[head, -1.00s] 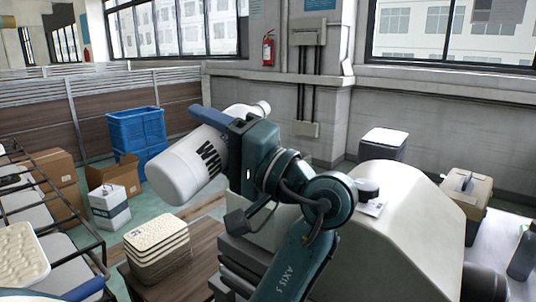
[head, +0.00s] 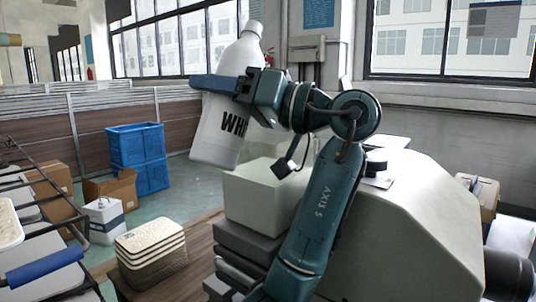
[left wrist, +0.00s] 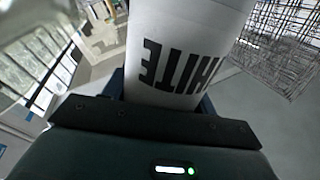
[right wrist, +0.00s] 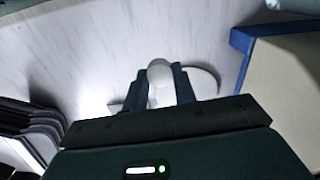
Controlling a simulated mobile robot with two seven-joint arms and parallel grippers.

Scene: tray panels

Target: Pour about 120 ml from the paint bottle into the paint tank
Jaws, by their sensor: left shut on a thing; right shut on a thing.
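The paint bottle (head: 218,135) is white with dark lettering. It stands nearly upright in the air, its neck up and leaning slightly right in the head view. My left gripper (head: 225,86) is shut around its upper body; the bottle also fills the middle of the left wrist view (left wrist: 185,45). I cannot tell whether its mouth is open. A pale box-shaped thing (head: 262,198) stands below and right of the bottle; I cannot tell whether it is the paint tank. My right gripper (right wrist: 158,90) is shut on a pale rounded knob (right wrist: 159,70) above a white disc.
A stack of cream trays (head: 150,248) sits on a brown wooden surface at lower centre-left. A wire rack (head: 45,195) stands at left. Blue crates (head: 137,150) and cardboard boxes lie behind. In the right wrist view, a blue-edged cream thing (right wrist: 290,75) is at right.

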